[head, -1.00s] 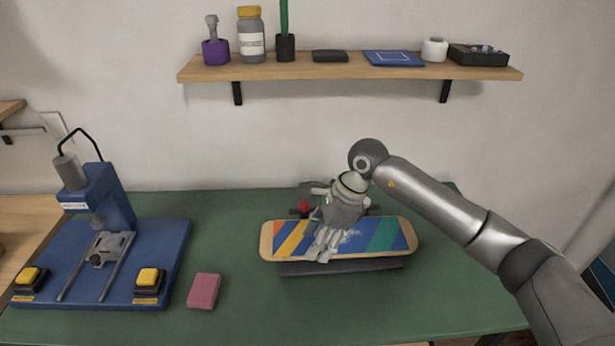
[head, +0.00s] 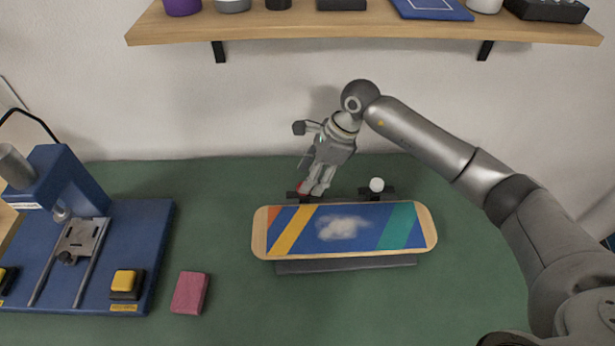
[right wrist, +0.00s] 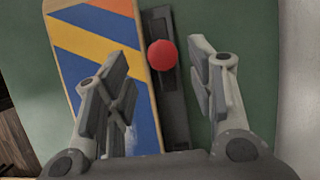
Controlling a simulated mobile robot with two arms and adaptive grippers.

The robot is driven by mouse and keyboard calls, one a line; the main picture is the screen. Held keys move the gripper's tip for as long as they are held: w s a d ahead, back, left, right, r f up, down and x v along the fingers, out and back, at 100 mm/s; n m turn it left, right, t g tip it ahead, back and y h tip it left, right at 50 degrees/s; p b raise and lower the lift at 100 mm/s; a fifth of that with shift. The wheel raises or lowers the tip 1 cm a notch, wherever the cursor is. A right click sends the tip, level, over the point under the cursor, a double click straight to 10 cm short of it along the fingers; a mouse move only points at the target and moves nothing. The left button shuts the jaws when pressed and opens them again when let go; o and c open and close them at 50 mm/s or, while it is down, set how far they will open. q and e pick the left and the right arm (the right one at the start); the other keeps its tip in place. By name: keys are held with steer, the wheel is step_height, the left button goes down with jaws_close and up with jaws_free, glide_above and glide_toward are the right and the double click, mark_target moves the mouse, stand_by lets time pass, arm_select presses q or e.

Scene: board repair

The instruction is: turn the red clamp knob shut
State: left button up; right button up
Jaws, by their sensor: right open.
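The red clamp knob (right wrist: 162,54) is a round ball on the dark clamp bar (right wrist: 176,108) beside the skateboard deck. In the right wrist view it lies beyond and between the two open fingers of my right gripper (right wrist: 162,75), and neither finger appears to touch it. In the head view only a bit of the knob (head: 302,187) shows, just left of my right gripper (head: 316,190) at the back edge of the deck. The striped deck (head: 402,230) lies flat on a dark stand (head: 345,264). My left gripper is not in view.
A white knob (head: 376,185) stands at the back of the stand, right of my gripper. A pale smear (head: 342,228) marks the deck. A pink block (head: 190,292) and a blue press (head: 150,240) are to the left. A shelf (head: 360,27) hangs above.

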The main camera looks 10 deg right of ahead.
steer(key=shift+x, duration=1.25)
steer(key=shift+w+f, duration=0.15)
steer(key=shift+f, duration=0.25)
steer(key=c, duration=0.8)
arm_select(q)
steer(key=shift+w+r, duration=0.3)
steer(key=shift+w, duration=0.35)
arm_select(e)
steer(key=shift+c, duration=1)
